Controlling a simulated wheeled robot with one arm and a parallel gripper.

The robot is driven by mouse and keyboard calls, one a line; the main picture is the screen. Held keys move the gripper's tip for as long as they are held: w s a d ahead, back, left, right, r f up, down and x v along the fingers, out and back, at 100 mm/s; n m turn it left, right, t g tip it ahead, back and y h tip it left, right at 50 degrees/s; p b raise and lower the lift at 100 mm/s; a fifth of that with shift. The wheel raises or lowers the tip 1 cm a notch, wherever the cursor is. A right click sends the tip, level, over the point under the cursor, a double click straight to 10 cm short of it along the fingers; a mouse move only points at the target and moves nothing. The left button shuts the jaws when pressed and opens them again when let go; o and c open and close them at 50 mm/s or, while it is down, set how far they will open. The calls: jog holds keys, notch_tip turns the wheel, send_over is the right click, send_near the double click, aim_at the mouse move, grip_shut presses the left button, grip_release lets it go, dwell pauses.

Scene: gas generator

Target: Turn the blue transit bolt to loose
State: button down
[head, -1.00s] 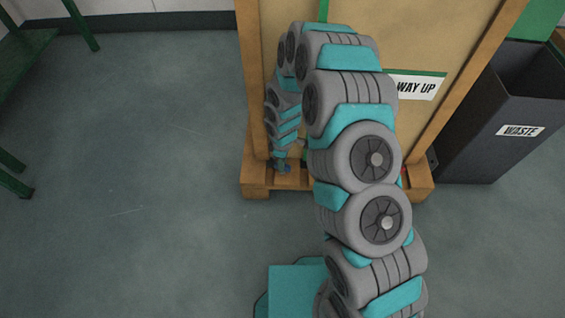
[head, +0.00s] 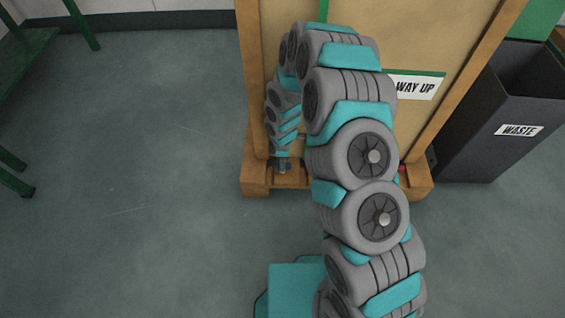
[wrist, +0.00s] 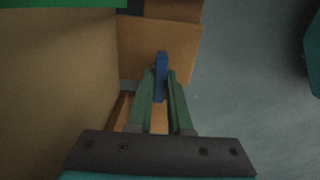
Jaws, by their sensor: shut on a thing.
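The blue transit bolt (wrist: 161,66) shows in the wrist view as an upright blue bar between the fingertips of my gripper (wrist: 160,88). My gripper's two green fingers are shut on it. In the head view the blue bolt (head: 284,167) is a small blue patch low at the crate's left corner, just above the wooden base. My arm hides most of my gripper and the area around it there. The bolt's lower part and its loose or tight marking cannot be made out.
A tall wooden crate (head: 440,70) with a "WAY UP" label stands on a wooden base (head: 255,180). A dark waste bin (head: 480,140) stands to its right. A green bench (head: 20,60) is at far left. The floor (head: 130,190) between is clear.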

jog(key=c, duration=0.8)
grip_release()
jog(key=shift+c, duration=0.2)
jog(key=shift+r, duration=0.1)
jog(key=shift+r, duration=3.8)
